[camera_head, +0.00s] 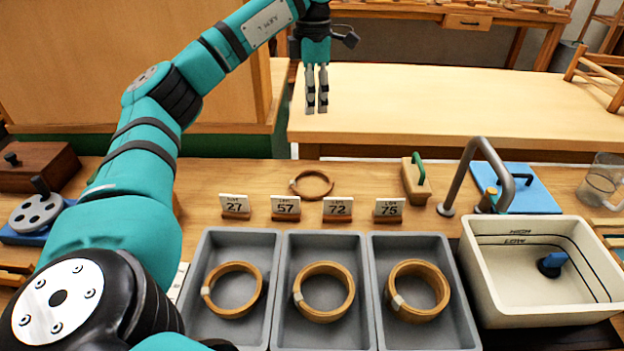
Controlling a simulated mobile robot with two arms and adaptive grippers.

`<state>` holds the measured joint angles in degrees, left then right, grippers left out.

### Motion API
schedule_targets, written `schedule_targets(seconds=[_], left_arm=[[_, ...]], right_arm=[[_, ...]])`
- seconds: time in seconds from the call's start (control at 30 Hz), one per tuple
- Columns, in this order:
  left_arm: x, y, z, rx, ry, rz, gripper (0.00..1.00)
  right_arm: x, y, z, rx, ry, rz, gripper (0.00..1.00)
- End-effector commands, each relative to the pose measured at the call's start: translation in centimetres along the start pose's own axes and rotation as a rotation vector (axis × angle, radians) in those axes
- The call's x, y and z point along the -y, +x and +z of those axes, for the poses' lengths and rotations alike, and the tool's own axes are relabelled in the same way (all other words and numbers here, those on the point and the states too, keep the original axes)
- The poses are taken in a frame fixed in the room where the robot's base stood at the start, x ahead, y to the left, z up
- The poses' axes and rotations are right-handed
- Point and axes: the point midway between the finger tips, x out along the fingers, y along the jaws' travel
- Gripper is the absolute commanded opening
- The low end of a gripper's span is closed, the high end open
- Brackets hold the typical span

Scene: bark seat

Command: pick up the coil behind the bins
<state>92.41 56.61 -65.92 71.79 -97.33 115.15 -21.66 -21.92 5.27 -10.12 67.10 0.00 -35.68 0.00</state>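A thin tan coil (331,187) with a pale wrap at its left lies flat on the wooden counter, behind the number cards and the grey bins. My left gripper (317,106) hangs with its fingers pointing down, beyond the coil in the picture and apart from it. Its two fingers are close together with nothing between them. Three grey bins stand in front: the left bin (204,250), the middle bin (324,240) and the right bin (410,241). Each holds a thicker tan coil. My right gripper is not in view.
Cards 27 (234,205), 57 (286,207), 72 (337,209) and 75 (388,209) stand between the coil and bins. A green-handled wooden block (416,182), curved tap (475,145) and white basin (484,275) are at right. A pale table (440,105) lies beyond.

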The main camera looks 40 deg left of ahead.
Motion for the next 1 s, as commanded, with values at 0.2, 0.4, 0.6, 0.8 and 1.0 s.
schedule_targets(seconds=[0.2, 0.4, 0.6, 0.8, 1.0], left_arm=[[0.0, 7.7, 0.0, 0.000, 0.000, 0.000, 0.39], [0.0, 9.6, 0.0, 0.001, 0.000, 0.000, 0.39], [0.0, 11.3, 0.0, -0.001, 0.000, -0.002, 0.39], [0.0, 15.1, -0.1, -0.005, -0.001, -0.002, 0.39], [0.0, 19.2, 0.0, -0.003, 0.000, -0.002, 0.39]], right_arm=[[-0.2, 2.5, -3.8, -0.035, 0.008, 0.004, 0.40], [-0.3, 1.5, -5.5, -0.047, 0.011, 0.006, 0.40], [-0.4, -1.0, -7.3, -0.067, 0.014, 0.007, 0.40], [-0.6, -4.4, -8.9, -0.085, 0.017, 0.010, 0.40], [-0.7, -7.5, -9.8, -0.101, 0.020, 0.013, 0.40]])
